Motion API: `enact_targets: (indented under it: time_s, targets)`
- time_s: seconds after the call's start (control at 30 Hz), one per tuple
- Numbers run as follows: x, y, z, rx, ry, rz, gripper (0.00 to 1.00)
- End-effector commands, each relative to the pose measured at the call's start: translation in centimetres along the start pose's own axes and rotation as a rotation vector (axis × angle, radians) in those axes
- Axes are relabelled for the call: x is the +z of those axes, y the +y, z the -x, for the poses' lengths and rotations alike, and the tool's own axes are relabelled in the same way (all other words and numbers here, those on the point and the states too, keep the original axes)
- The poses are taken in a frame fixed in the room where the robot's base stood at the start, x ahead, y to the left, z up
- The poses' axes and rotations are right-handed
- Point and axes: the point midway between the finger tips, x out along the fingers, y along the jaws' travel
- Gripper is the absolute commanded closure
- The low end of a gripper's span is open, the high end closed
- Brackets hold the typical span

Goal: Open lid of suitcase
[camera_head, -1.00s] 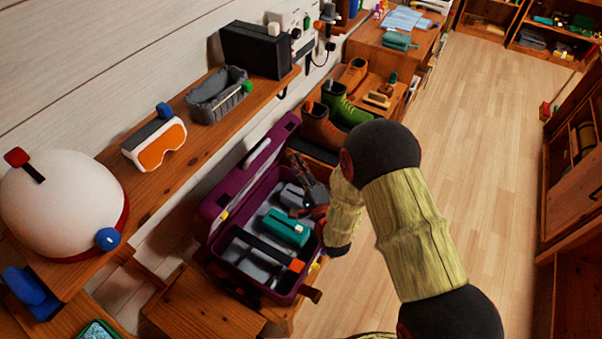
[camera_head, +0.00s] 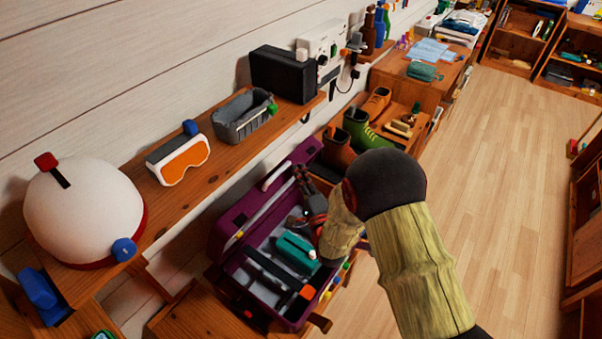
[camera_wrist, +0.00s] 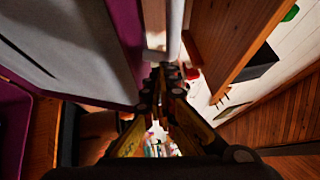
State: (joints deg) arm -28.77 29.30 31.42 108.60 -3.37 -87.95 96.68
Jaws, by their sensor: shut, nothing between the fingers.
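The purple suitcase (camera_head: 292,322) stands below the wall shelf in the head view, with its grey inside showing. Its lid (camera_head: 236,214) is up and tilted back toward the wall. A teal item (camera_head: 296,252) and a black bar with an orange end (camera_head: 268,270) lie in the body. My gripper (camera_head: 301,172) is shut and empty by the inner side of the lid, near its far end. In the wrist view, the shut fingers (camera_wrist: 163,84) are close beside the lid's purple edge (camera_wrist: 128,35); I cannot tell whether they touch it.
The wooden shelf (camera_head: 190,200) above the lid holds a white helmet (camera_head: 80,205), orange goggles (camera_head: 182,160), a grey basket (camera_head: 240,118) and a black box (camera_head: 283,74). Boots (camera_head: 360,130) stand beyond the suitcase. The floor (camera_head: 490,190) at right is clear.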

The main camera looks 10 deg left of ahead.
Motion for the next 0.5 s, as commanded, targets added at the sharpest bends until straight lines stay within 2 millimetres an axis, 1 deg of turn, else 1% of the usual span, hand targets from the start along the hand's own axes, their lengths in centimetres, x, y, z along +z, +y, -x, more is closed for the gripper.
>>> enact_targets:
  time_s: [0.03, 0.2, 0.37, 0.5]
  targets:
    - [0.5, -0.6, -0.7, 0.007, -0.003, 0.008, 1.00]
    - [2.7, -1.4, -3.8, 0.080, -0.004, 0.060, 1.00]
    - [4.7, -1.6, -6.8, 0.154, -0.003, 0.112, 1.00]
    - [6.7, -1.0, -9.6, 0.193, -0.004, 0.137, 1.00]
